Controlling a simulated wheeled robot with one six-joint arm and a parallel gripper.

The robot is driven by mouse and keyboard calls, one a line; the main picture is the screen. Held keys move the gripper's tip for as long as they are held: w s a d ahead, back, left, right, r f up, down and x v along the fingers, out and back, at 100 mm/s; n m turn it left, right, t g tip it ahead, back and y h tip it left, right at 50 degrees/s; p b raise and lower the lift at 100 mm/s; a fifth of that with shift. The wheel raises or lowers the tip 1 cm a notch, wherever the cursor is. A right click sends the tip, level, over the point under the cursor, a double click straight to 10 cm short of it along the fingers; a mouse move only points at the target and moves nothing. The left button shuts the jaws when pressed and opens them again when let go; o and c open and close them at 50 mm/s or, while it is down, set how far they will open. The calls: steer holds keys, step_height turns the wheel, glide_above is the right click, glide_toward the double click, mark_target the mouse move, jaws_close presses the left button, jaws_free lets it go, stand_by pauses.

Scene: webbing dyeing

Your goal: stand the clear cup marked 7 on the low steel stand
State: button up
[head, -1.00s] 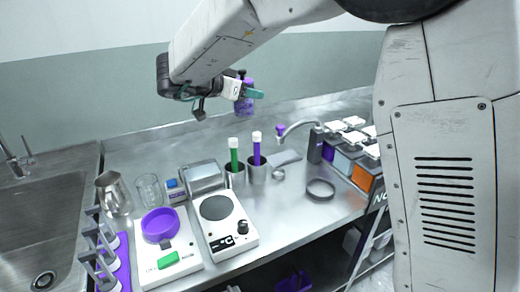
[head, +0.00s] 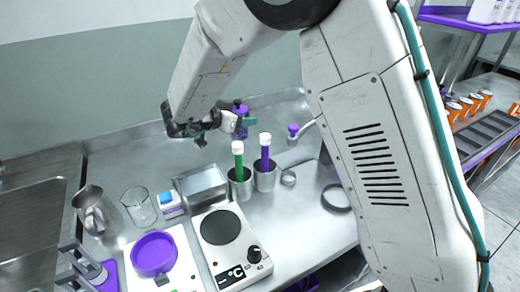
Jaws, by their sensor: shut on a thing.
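A clear glass beaker (head: 138,206) stands at the left of the bench, with no readable number. A low steel ring (head: 336,197) lies on the right of the bench, partly behind my arm. A smaller steel ring (head: 288,177) is beside the tube cups. I cannot tell which is the stand.
Steel cups hold a green tube (head: 238,165) and a purple tube (head: 265,158). A hotplate (head: 229,255), a scale with a purple dish (head: 154,254), a steel box (head: 202,187) and a steel pitcher (head: 92,209) crowd the front left. A purple-topped item (head: 293,132) stands behind.

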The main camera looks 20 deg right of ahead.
step_height(320, 180, down, 8)
steer(key=shift+f, duration=0.15)
stand_by(0.3)
steer(key=o, duration=1.1)
steer(key=shift+f, duration=0.1)
steer(key=v, duration=1.2)
